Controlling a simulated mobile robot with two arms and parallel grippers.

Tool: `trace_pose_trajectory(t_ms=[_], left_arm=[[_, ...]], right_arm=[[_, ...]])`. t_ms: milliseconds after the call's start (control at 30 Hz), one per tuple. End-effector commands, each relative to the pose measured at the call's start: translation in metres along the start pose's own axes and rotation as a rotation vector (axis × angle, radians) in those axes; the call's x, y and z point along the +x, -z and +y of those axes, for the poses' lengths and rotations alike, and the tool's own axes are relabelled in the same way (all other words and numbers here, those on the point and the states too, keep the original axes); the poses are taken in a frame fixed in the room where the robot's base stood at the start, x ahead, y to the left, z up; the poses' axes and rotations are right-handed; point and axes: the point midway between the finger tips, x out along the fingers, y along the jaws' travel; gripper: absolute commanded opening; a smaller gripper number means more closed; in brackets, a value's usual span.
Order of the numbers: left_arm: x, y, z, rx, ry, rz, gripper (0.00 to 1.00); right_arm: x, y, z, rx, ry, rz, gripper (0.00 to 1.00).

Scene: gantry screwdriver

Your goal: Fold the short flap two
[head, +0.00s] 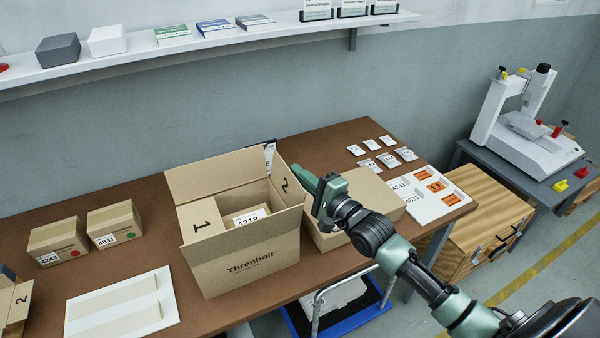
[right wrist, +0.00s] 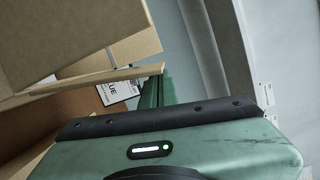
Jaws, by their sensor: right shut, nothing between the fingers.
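The open cardboard box (head: 245,273) stands on the brown table with a small carton labelled 4219 (head: 251,218) inside. Short flap two (head: 285,184), marked "2", is raised at the box's right side, not folded over the opening. Short flap one (head: 201,222) shows at the left, and a long flap (head: 215,173) stands up at the back. My right gripper (head: 302,175) is shut and empty, just outside flap two near its top; contact cannot be told. In the right wrist view its green fingers (right wrist: 155,92) are beside cardboard edges. My left gripper is not in view.
Another carton (head: 328,235) lies right of the box, partly behind my right arm. Two small cartons (head: 58,243) (head: 115,225) and a white board (head: 122,305) are at left. Small packets (head: 388,160) and a label board (head: 440,197) lie at right. A shelf (head: 130,62) runs above.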

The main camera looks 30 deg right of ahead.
Motion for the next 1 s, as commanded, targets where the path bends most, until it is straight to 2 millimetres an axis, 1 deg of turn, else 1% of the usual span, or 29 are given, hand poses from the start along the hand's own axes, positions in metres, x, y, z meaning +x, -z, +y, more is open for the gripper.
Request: trace_pose_trajectory(t_ms=[167, 267, 367, 500, 600, 733, 1000], left_arm=[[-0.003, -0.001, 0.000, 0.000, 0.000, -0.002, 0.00], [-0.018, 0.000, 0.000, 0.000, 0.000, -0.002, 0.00], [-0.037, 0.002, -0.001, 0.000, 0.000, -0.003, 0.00], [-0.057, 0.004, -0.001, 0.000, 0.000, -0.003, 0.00], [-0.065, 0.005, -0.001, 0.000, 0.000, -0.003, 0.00], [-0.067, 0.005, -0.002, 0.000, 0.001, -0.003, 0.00], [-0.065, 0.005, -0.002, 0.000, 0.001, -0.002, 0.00]], right_arm=[[0.000, -0.001, -0.002, -0.009, -0.002, 0.000, 0.00], [0.002, -0.007, -0.007, -0.059, -0.016, 0.001, 0.00], [0.004, -0.016, -0.012, -0.148, -0.039, 0.002, 0.00], [0.007, -0.029, -0.011, -0.284, -0.073, 0.002, 0.00], [0.009, -0.035, -0.007, -0.356, -0.091, 0.002, 0.00], [0.009, -0.037, -0.003, -0.398, -0.100, 0.001, 0.00], [0.009, -0.037, -0.002, -0.401, -0.100, 0.001, 0.00]])
